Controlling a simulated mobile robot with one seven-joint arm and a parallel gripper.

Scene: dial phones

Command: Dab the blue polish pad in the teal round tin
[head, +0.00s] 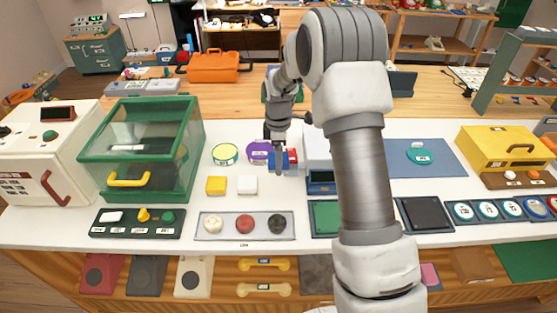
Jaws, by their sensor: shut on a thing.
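My gripper (277,144) points down near the middle of the white counter, shut on the blue polish pad (278,163). The pad is at or just above the counter surface; I cannot tell if it touches. A purple round tin (257,149) stands just left of my gripper, and a yellow-green round tin (225,154) is further left. A teal round thing (419,152) with a white label lies on a blue mat (445,165) to the right, beyond my arm. I cannot tell whether it is the teal tin. My arm hides part of the counter.
A yellow pad (216,185) and a white pad (247,184) lie in front of the tins. A red thing (292,155) is close beside the blue pad. A green glass-sided case (145,150) stands left. A tray (245,236) with three round knobs lies in front.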

